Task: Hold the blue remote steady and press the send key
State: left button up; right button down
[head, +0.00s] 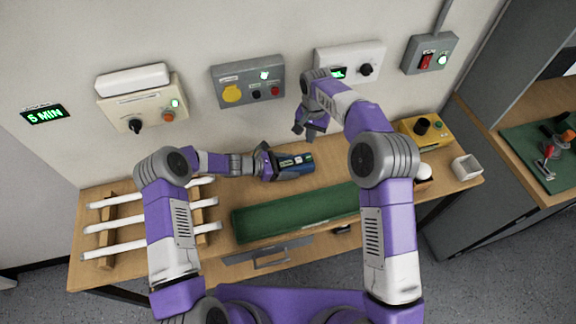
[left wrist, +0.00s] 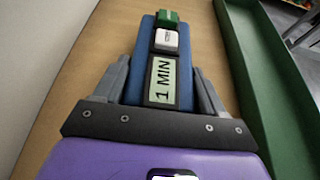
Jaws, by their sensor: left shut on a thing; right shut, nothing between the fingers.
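The blue remote (head: 296,168) is held over the wooden bench in the head view. In the left wrist view the remote (left wrist: 146,62) points away from me, with a pale display (left wrist: 163,80) reading "1 MIN". Beyond the display is a white key (left wrist: 166,39) with small lettering I cannot read surely, and a green part (left wrist: 168,17) is at the far end. My left gripper (head: 276,163) is shut on the remote, one finger along each side. My right gripper (head: 309,132) is shut and empty, above and behind the remote, apart from it.
A green tray (head: 290,216) lies in front of the remote. White tubes on a wooden rack (head: 107,228) are at the left. Control boxes, including a grey one (head: 247,82), line the wall behind. A yellow box (head: 422,130) and white bin (head: 466,167) stand at the right.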

aim_at(310, 159)
dwell(0.8)
jog(key=m+t+y, duration=0.1)
jog(key=m+t, duration=0.1)
jog(key=m, duration=0.3)
jog(key=r+m+t+y, duration=0.1)
jog(key=m+t+y, duration=0.1)
jog(key=m, duration=0.4)
jog(key=s+m+t+y, duration=0.1)
jog(key=m+t, duration=0.3)
jog(key=m, duration=0.2)
jog(key=shift+d+r, duration=0.15)
jog(key=shift+d, duration=0.05)
jog(key=shift+y, duration=0.3)
jog(key=shift+f, duration=4.45)
jog(key=shift+f, duration=0.15)
jog(key=shift+f, duration=0.25)
